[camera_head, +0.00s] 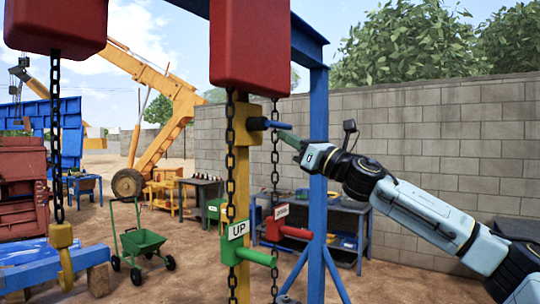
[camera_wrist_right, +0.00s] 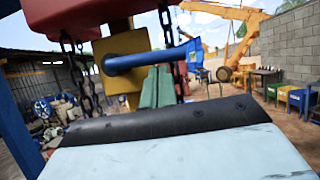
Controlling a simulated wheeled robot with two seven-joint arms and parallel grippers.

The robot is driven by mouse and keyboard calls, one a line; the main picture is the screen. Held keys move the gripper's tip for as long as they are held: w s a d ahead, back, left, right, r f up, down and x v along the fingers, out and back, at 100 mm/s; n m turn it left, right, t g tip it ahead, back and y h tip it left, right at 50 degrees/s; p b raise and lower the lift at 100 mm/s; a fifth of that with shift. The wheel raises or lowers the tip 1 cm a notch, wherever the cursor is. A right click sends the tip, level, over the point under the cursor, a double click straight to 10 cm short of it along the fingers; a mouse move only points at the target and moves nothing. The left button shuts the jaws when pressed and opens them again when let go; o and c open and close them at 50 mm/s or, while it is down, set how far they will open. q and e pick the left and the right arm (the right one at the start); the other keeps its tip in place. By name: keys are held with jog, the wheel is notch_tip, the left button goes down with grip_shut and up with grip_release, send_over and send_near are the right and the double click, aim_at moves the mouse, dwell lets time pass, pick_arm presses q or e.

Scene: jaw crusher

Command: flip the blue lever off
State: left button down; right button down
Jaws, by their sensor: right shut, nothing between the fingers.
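The blue lever (camera_head: 279,125) sticks out to the right from a yellow box (camera_head: 240,124) on the yellow post, under the red block. In the right wrist view the lever (camera_wrist_right: 150,58) runs from the yellow box (camera_wrist_right: 122,45) toward the right, roughly level, with a wider end. My right gripper (camera_head: 287,137) is shut and empty, its green fingers just below and right of the lever's tip. In the right wrist view the green fingertips (camera_wrist_right: 158,72) show close to the lever; whether they touch it I cannot tell. My left gripper is out of view.
Chains (camera_head: 275,160) hang on both sides of the yellow post (camera_head: 242,185). A blue frame upright (camera_head: 318,150) stands behind my right gripper.

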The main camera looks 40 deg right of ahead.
dwell(0.6)
notch_tip(320, 180, down, 5)
jog(key=b, duration=0.4)
jog(key=b+v, duration=0.9)
jog(key=b, duration=0.2)
jog(key=shift+s+r, duration=0.15)
jog(key=shift+r, duration=0.25)
